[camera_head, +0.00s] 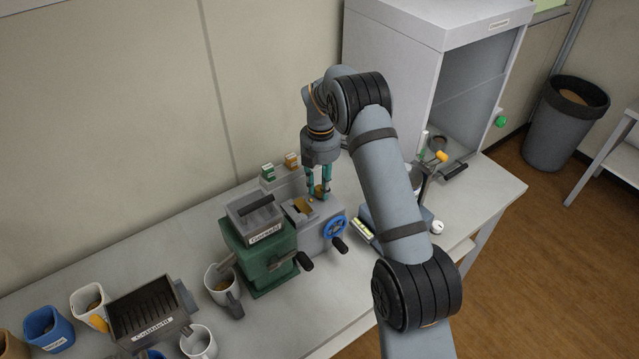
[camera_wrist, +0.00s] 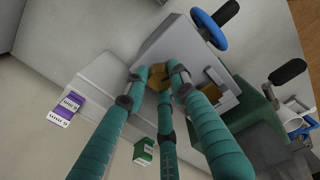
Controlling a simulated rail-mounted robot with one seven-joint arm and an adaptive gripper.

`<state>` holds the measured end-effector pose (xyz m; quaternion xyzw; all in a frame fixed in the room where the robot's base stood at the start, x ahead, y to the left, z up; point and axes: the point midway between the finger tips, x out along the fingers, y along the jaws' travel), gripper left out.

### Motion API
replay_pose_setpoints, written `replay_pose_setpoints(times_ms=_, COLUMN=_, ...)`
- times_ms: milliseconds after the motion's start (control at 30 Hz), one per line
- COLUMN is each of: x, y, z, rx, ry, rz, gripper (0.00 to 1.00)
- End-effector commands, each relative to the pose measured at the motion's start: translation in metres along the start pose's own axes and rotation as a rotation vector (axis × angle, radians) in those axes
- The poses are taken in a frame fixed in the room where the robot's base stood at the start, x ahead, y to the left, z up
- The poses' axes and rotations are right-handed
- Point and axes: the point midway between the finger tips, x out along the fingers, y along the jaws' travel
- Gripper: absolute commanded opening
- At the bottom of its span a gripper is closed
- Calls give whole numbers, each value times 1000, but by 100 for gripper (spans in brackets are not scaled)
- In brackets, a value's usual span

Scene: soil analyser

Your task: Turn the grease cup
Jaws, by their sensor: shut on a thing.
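The grease cup is a small brass-coloured piece (camera_head: 319,190) on top of the grey machine (camera_head: 311,232), toward its back right. It also shows in the wrist view (camera_wrist: 157,77), partly covered by my fingers. My gripper (camera_head: 322,193) points down from above, and its teal fingers are closed around the cup. In the wrist view the fingertips of my gripper (camera_wrist: 160,80) meet the cup from several sides. The underside of the cup is hidden.
A blue handwheel (camera_head: 335,226) with a black handle sits on the grey machine's front. A green machine (camera_head: 262,262) with a grey hopper stands to the left. A white cabinet (camera_head: 392,50) rises at the back right.

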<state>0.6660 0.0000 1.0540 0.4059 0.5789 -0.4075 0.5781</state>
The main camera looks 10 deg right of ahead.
Motion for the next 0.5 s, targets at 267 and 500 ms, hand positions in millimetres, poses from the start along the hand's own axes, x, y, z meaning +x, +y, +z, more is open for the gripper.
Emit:
replay_pose_setpoints(times_ms=267, x=2, y=-4, z=7, rx=-181, ry=-3, rz=-9, gripper=0)
replay_pose_setpoints(times_ms=500, x=2, y=-3, z=7, rx=-270, ry=-4, rz=-6, gripper=0)
